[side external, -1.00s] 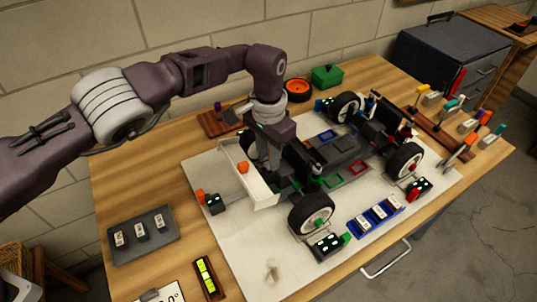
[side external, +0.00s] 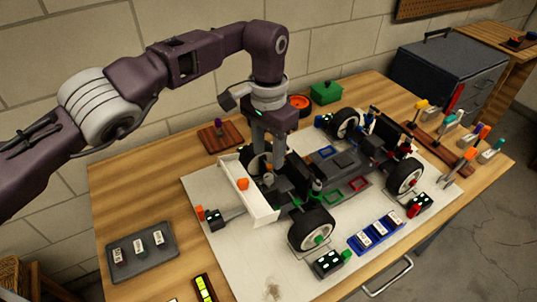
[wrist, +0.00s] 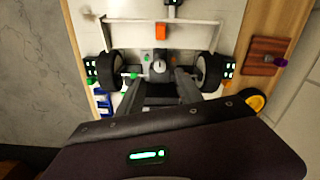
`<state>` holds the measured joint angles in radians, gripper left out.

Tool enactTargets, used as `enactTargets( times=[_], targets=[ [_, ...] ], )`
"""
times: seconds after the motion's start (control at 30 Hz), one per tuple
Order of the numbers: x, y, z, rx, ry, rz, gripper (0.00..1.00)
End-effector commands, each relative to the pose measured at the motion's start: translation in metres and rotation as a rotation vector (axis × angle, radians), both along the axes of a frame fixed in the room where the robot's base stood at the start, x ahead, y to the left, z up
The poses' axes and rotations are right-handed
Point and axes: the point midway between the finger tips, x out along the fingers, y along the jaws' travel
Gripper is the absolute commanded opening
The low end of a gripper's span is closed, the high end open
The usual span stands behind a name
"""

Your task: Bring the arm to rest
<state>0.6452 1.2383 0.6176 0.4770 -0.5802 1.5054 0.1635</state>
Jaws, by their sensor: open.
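My gripper (side external: 270,150) points down over the wing end of the RC racecar (side external: 345,160). Its fingers are apart with nothing seen between them. In the wrist view my gripper (wrist: 160,76) has its two fingers on either side of the car's middle, near a grey part with a light round knob (wrist: 158,66). I cannot tell whether the fingertips touch the car. The car's white wing (side external: 262,207) has an orange block on it, with a wheel (side external: 312,230) close by. My gripper hides part of the car.
The car stands on a pale mat (side external: 240,250). A grey tray (side external: 142,266) lies at the left. A blue tray (side external: 365,240) is at the front, and a wooden tool rack (side external: 440,146) at the right. A wooden block with a purple knob (side external: 220,140) and green box (side external: 326,93) are behind.

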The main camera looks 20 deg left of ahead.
Motion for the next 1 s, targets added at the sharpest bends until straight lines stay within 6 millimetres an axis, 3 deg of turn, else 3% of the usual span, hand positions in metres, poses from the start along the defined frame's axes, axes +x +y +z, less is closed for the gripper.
enactTargets(
  times=[0.37,0.47,0.57,0.6,0.67,0.7,0.8,0.9,1.0],
  targets=[
    [0.003,0.004,0.007,-0.007,-0.004,0.017,0.43],
    [0.017,0.034,0.051,-0.051,-0.032,0.117,0.43],
    [0.02,0.093,0.126,-0.131,-0.073,0.28,0.43],
    [0.012,0.118,0.154,-0.163,-0.088,0.339,0.43],
    [-0.009,0.152,0.189,-0.204,-0.112,0.41,0.43],
    [-0.027,0.172,0.209,-0.228,-0.129,0.447,0.43],
    [-0.087,0.214,0.243,-0.268,-0.177,0.509,0.43],
    [-0.159,0.242,0.255,-0.278,-0.244,0.535,0.43],
    [-0.229,0.261,0.243,-0.25,-0.325,0.538,0.43]
  ],
)
